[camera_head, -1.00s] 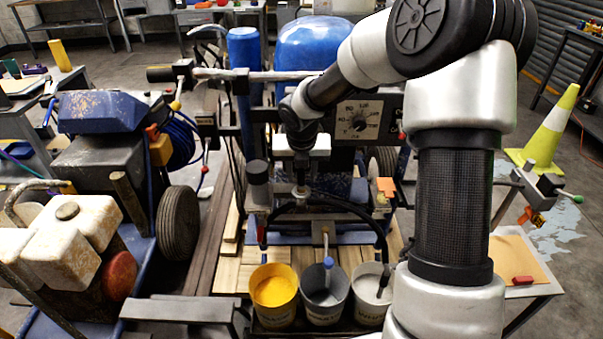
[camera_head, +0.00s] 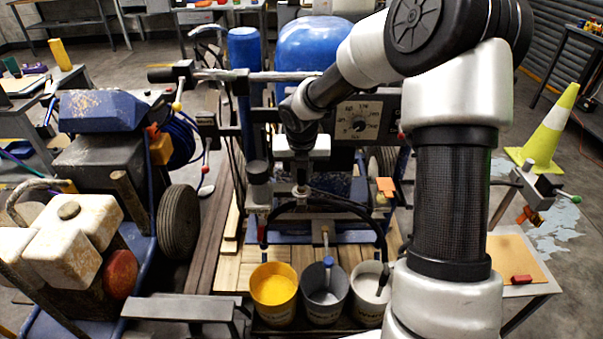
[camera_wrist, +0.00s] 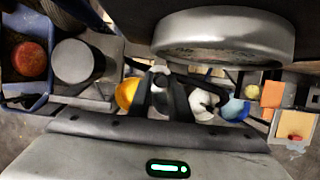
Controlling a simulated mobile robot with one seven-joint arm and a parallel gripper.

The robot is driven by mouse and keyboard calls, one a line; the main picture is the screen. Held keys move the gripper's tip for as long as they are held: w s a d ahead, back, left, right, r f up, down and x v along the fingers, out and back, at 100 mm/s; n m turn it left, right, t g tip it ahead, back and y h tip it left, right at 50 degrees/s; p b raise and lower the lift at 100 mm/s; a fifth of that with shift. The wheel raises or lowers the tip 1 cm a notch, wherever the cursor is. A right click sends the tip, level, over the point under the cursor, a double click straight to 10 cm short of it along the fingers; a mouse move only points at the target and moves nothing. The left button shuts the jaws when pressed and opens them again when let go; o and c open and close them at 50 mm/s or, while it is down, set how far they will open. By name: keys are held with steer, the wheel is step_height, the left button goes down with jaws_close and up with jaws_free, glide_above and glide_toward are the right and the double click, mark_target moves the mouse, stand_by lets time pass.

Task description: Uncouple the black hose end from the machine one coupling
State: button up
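A black hose (camera_head: 372,222) arches in front of the middle machine (camera_head: 357,152), its right side dropping towards the white bucket (camera_head: 369,281). My gripper (camera_head: 301,192) points down at the upper left part of the hose, in front of the machine. Its fingers are small and dark there, and the hose end and coupling are not clearly distinguishable. In the wrist view my dark gripper fingers (camera_wrist: 161,98) reach down with a grey part between or behind them. Whether they are closed on the hose cannot be told.
A yellow-filled bucket (camera_head: 273,289) and a grey bucket (camera_head: 325,290) stand beside the white one at the front. Another machine with a blue cover (camera_head: 113,111) and white tank (camera_head: 75,243) crowds the left. A traffic cone (camera_head: 549,130) stands at right.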

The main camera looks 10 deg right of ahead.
jaws_close()
steer(key=shift+r+p, duration=0.7)
steer(key=shift+p, duration=0.3)
steer(key=shift+r+p, duration=1.9)
steer(key=shift+p, duration=0.35)
